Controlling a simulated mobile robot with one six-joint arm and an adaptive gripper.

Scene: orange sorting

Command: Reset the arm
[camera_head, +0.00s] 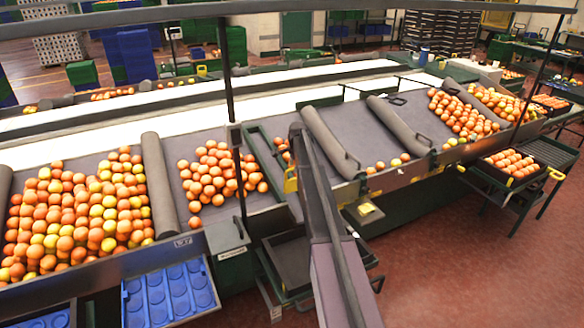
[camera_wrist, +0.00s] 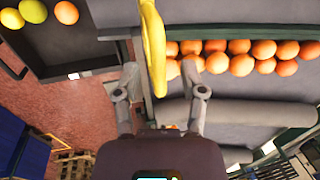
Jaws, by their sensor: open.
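My gripper (camera_wrist: 160,68) shows in the wrist view with its two fingers spread apart and nothing gripped between them. A yellow curved bar (camera_wrist: 153,40), like a handle, reaches down between the fingertips; I cannot tell whether it touches them. A row of oranges (camera_wrist: 242,64) lies to the right of the fingers against a grey sorting surface (camera_wrist: 235,25). In the head view my arm rises from the bottom centre over the front of the sorting bench; the gripper itself is not clear there.
In the wrist view a dark tray (camera_wrist: 95,62) at upper left holds yellow and orange fruit. In the head view, oranges heap on sloped bays (camera_head: 75,215) and (camera_head: 215,178). Blue trays (camera_head: 170,292) sit at lower left. The red floor (camera_head: 470,265) is clear at right.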

